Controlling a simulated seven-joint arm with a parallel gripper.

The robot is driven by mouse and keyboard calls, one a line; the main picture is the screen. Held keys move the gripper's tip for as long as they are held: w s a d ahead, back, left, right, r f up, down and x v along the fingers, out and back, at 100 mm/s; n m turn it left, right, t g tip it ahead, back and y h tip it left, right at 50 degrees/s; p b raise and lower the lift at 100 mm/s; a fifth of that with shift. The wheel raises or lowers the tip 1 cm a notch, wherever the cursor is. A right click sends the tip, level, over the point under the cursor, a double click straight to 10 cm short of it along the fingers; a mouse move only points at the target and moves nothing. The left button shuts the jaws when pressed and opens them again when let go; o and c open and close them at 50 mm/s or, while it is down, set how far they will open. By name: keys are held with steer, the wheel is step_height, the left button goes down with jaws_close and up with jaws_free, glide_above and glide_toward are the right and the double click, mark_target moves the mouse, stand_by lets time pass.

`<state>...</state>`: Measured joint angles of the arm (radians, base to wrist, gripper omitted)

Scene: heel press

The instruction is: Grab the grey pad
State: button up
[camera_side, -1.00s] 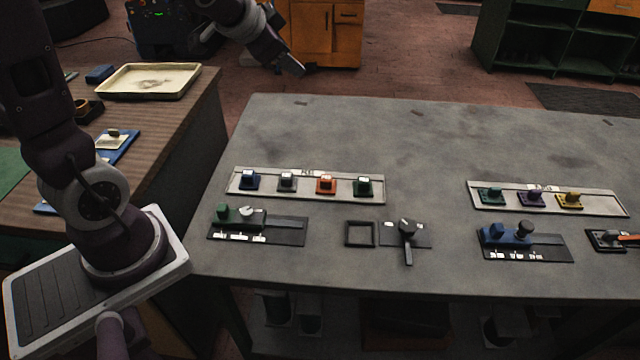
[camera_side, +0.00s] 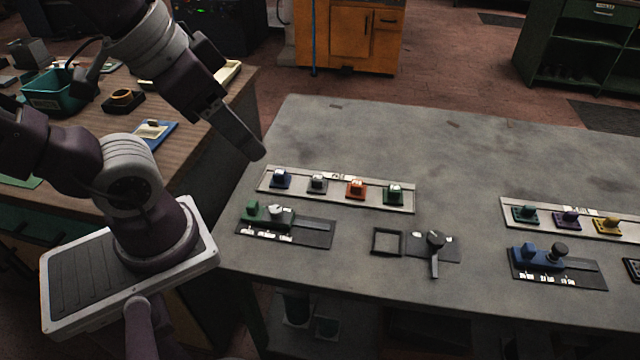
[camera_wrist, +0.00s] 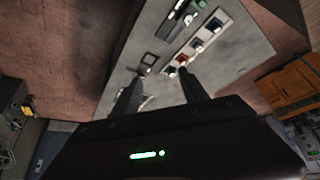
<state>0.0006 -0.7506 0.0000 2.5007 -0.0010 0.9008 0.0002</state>
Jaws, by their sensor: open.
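The grey pad (camera_side: 318,182) sits second from left in a row of pads on a pale rack (camera_side: 335,202), between a blue pad (camera_side: 281,179) and an orange-red pad (camera_side: 356,188). A green pad (camera_side: 394,194) is at the right end. My gripper (camera_side: 258,152) points down and right, above and behind the rack's left end, apart from the pads. In the wrist view its two fingers (camera_wrist: 158,85) are spread with nothing between them. The grey pad (camera_wrist: 197,44) shows there beyond the right finger.
In front of the rack are a slider panel (camera_side: 315,233) with a green block, a black square frame (camera_side: 388,241) and a lever panel (camera_side: 448,247). A second rack (camera_side: 575,228) and a blue-block panel (camera_side: 590,275) stand at right. The table's back is clear.

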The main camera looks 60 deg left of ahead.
mark_target(317, 178)
stand_by(0.5)
steer(key=w+a+f+m+g+y, duration=0.3)
steer(key=a+f+m+y, duration=0.3)
steer(key=a, duration=0.1)
steer(key=w+a+f+m+g+y, duration=0.2)
steer(key=w+a+f+m+y, duration=0.3)
steer(key=a, duration=0.3)
steer(key=w+d+f+m+t, duration=0.1)
steer(key=w+f+m+t, duration=0.2)
steer(key=f+m, duration=0.2)
steer(key=w+d+f+m+t, duration=0.1)
steer(key=w+f+m+t, duration=0.1)
steer(key=f+m, duration=0.3)
steer(key=w+d+f+m+t, duration=0.2)
steer(key=w+f+m+t, duration=0.1)
steer(key=w+f+m, duration=0.2)
steer(key=shift+f+t+h, duration=0.3)
steer(key=shift+f+h, duration=0.1)
steer(key=shift+f, duration=0.45)
steer(key=x, duration=0.3)
steer(key=f+x, duration=0.1)
steer(key=x, duration=0.2)
steer(key=shift+w+f, duration=0.1)
steer(key=shift+f, duration=0.25)
jaws_close()
